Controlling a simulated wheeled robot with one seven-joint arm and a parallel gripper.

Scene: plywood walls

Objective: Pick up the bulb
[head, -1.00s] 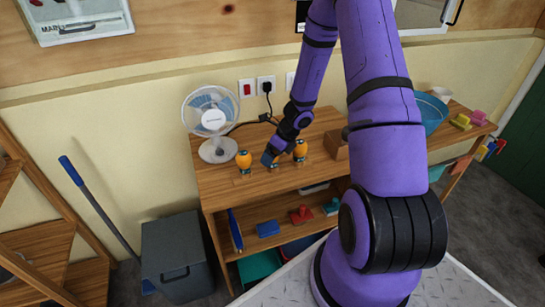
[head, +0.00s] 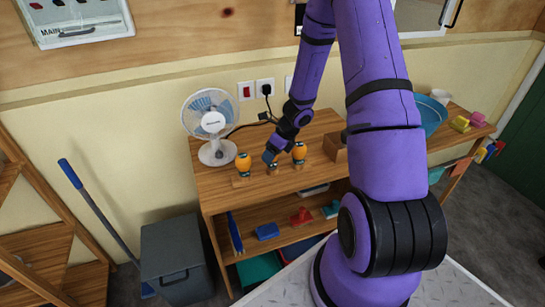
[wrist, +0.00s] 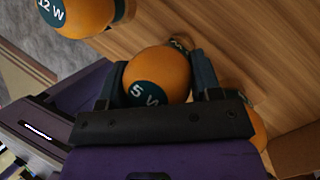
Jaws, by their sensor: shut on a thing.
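My gripper (wrist: 160,82) is shut on the orange bulb marked "5 W" (wrist: 158,72), with one dark finger on each side of it. In the head view my gripper (head: 270,157) is low over the table, between two other orange bulbs, and mostly hides the held bulb. The left bulb (head: 243,163) stands upright on a small wooden base; in the wrist view it appears to be the one marked "12 W" (wrist: 84,14). The right bulb (head: 299,152) also stands upright and is partly hidden behind a finger in the wrist view. I cannot tell whether the held bulb is clear of its base.
The wooden table (head: 225,190) carries a white fan (head: 212,122) at the back left. A brown wooden block (head: 335,148) is right of the bulbs, and a blue bowl (head: 432,115) is farther right. A grey bin (head: 178,255) stands on the floor at left.

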